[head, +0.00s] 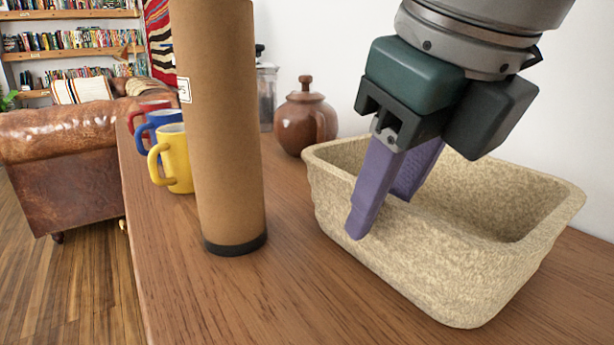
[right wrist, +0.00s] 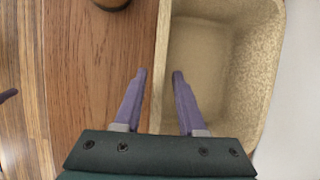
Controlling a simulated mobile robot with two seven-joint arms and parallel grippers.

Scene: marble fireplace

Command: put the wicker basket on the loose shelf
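The wicker basket (head: 440,250), a beige rectangular tub with rounded corners, stands upright and looks empty on a brown wooden surface (head: 290,290). I cannot tell whether this surface is the loose shelf; no separate shelf board shows. My right gripper (head: 380,214) is open over the basket's left wall, with one purple finger outside it and the other inside. In the right wrist view the fingertips (right wrist: 159,74) sit either side of the rim of the basket (right wrist: 215,60), with small gaps.
A tall cardboard tube (head: 225,130) stands left of the basket. Yellow (head: 175,165), blue and red mugs, a brown lidded pot (head: 305,118) and a glass jar (head: 266,95) stand further back. A white wall (head: 320,40) runs along the right. The wood in front is clear.

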